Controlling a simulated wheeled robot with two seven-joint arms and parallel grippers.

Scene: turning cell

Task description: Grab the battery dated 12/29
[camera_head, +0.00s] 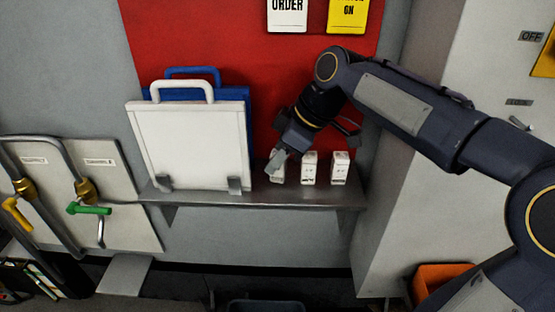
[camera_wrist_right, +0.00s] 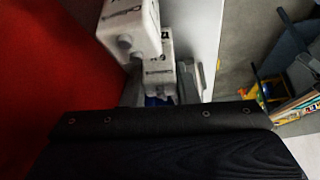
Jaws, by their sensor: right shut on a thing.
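Three small white batteries stand in a row on a grey wall shelf (camera_head: 300,198): a left one (camera_head: 279,176), a middle one (camera_head: 309,168) and a right one (camera_head: 340,168). Their printed dates are too small to read. My right gripper (camera_head: 276,163) comes down from above at the left battery, covers part of it and is shut on it. In the right wrist view a white battery block (camera_wrist_right: 128,28) shows close up, with another white block (camera_wrist_right: 160,72) partly behind it. The fingertips are hard to make out there. My left gripper is not in view.
A white board with a handle (camera_head: 187,145) stands left of the batteries, close to my right gripper, with a blue one (camera_head: 195,73) behind it. A red panel (camera_head: 250,50) backs the shelf. A grey cabinet side (camera_head: 405,170) stands to the right.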

